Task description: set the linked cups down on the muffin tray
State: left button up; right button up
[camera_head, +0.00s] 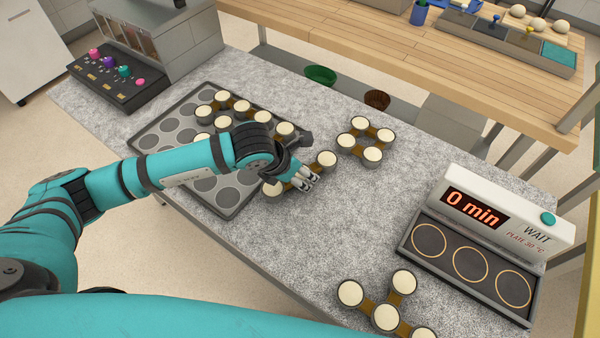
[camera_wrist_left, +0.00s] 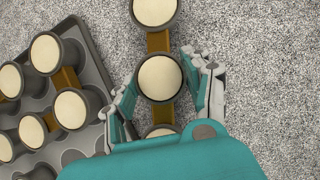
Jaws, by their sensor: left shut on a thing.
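My left gripper (camera_head: 306,180) is shut on a row of linked cups (camera_head: 327,159), dark cups with cream filling joined by brown links. In the left wrist view its fingers (camera_wrist_left: 165,88) flank the middle cup (camera_wrist_left: 160,77), with one cup beyond and another partly hidden by the hand. The held row is beside the right edge of the dark muffin tray (camera_head: 233,214); its lower-left cup overlaps the tray edge in the head view. Its height above the counter is unclear. Another linked group (camera_head: 240,105) sits in the tray's far wells; the nearer visible wells are empty. My right gripper is out of view.
A square linked group (camera_head: 366,139) stands on the grey counter to the right. Another group (camera_head: 387,317) is at the near edge. A plate device (camera_head: 470,262) showing "0 min" stands at the right. A knobbed control box (camera_head: 116,78) is at the far left. The middle counter is clear.

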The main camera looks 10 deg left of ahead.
pick_arm(q)
jog(key=shift+r, duration=0.1)
jog(key=shift+r+b, duration=0.3)
jog(key=shift+r, duration=0.3)
notch_tip(320, 180, up, 2)
jog(key=shift+w+r+b, duration=0.1)
jog(key=shift+r+b, duration=0.05)
jog(key=shift+b, duration=0.25)
jog(key=s+d+b, duration=0.1)
jog(key=s+d, duration=0.1)
jog(key=s, duration=0.2)
jog(key=s+d+b, duration=0.1)
jog(key=s+d, duration=0.1)
jog(key=s, duration=0.3)
jog(key=s+d+r+b, duration=0.1)
jog(key=s+d, duration=0.1)
jog(key=s, duration=0.2)
jog(key=shift+s+d, duration=0.25)
jog(key=shift+d, duration=0.1)
jog(key=shift+s+d+r, duration=0.15)
jog(key=shift+s+d, duration=0.1)
jog(key=shift+s, duration=0.25)
